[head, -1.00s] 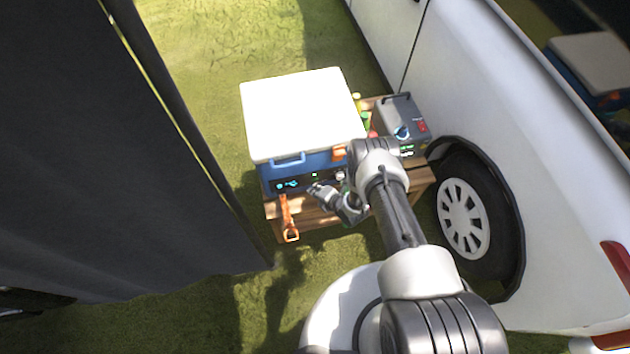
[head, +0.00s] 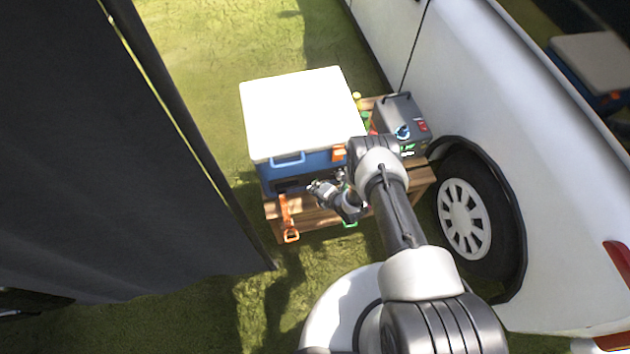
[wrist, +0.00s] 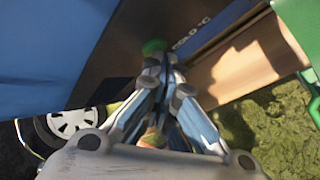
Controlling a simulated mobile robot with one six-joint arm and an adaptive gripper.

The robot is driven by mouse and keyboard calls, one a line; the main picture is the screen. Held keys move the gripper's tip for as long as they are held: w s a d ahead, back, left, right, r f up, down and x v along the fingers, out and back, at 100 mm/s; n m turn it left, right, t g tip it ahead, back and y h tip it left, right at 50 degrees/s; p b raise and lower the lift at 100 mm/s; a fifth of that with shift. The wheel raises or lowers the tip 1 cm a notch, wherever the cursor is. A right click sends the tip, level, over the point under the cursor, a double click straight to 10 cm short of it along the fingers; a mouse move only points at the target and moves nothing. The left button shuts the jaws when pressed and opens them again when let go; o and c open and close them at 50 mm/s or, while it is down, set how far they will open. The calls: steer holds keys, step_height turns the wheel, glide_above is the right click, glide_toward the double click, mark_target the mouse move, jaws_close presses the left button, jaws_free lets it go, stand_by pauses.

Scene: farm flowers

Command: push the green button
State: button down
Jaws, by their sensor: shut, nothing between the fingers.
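The green button (wrist: 153,46) shows in the wrist view on the dark front panel (wrist: 125,62) of the blue cooler, beside the printed "COLD °C". My gripper (wrist: 160,56) is shut and empty. Its fingertips are right at the button and cover its lower part; they look to be touching it, but I cannot tell how far it is pressed. In the head view the blue cooler (head: 325,161) with a white lid stands on a wooden crate table, and my gripper (head: 313,185) is at its front panel, hiding the button. The panel display is dark.
An orange-handled strap (head: 290,236) hangs at the table's (head: 318,214) front, and a green loop (head: 350,224) hangs near my gripper. A grey power box (head: 400,118) stands right of the cooler. A white van (head: 500,120) is close on the right, a dark curtain (head: 90,150) on the left.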

steer(key=shift+s+d, duration=0.15)
steer(key=shift+s, duration=0.35)
steer(key=shift+s+p, duration=0.1)
steer(key=shift+p, duration=0.2)
steer(key=s, duration=0.2)
steer(key=s+d+p, duration=0.1)
steer(key=s+p, duration=0.1)
steer(key=s, duration=0.1)
steer(key=shift+s+d, duration=0.3)
steer(key=shift+d, duration=0.05)
